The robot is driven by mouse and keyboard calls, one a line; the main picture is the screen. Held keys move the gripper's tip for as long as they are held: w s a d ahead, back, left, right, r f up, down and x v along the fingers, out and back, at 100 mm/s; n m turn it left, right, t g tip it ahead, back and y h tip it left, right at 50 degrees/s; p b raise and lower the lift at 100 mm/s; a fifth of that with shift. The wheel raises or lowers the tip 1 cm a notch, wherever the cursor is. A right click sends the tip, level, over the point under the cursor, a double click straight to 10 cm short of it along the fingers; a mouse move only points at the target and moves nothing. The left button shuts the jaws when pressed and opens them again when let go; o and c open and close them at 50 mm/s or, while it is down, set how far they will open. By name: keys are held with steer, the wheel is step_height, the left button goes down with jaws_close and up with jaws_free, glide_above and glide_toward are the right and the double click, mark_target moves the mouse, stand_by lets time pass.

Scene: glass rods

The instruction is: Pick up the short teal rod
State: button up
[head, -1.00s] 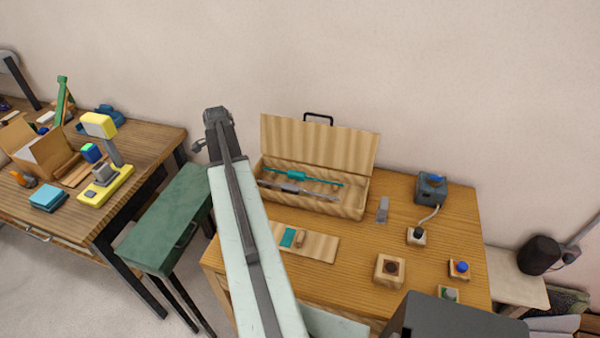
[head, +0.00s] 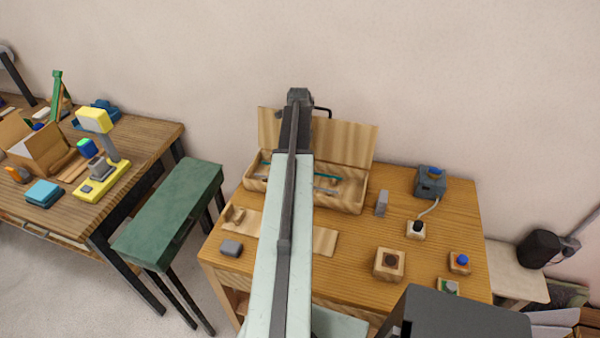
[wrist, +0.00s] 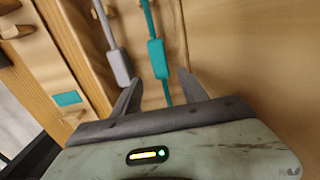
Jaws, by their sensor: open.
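A teal rod with a thicker middle (wrist: 157,58) lies in the open wooden box; its right end (head: 328,178) shows past my arm in the head view. In the wrist view, my open, empty gripper (wrist: 158,84) has one finger on each side of the rod's line, the rod running between the fingertips. I cannot tell the height gap. A grey rod (wrist: 119,65) lies beside it, left of the left finger. My arm hides much of the box in the head view.
The wooden box (head: 345,203) has a raised lid (head: 347,140) behind it. A teal patch (wrist: 68,98) shows on a board left of the box. A grey block (head: 231,247) sits at the table's left. A grey upright piece (head: 381,203) stands right of the box.

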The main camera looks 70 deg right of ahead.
step_height(320, 180, down, 5)
steer(key=b, duration=0.4)
steer(key=shift+d, duration=0.1)
steer(key=shift+r, duration=0.2)
jaws_close()
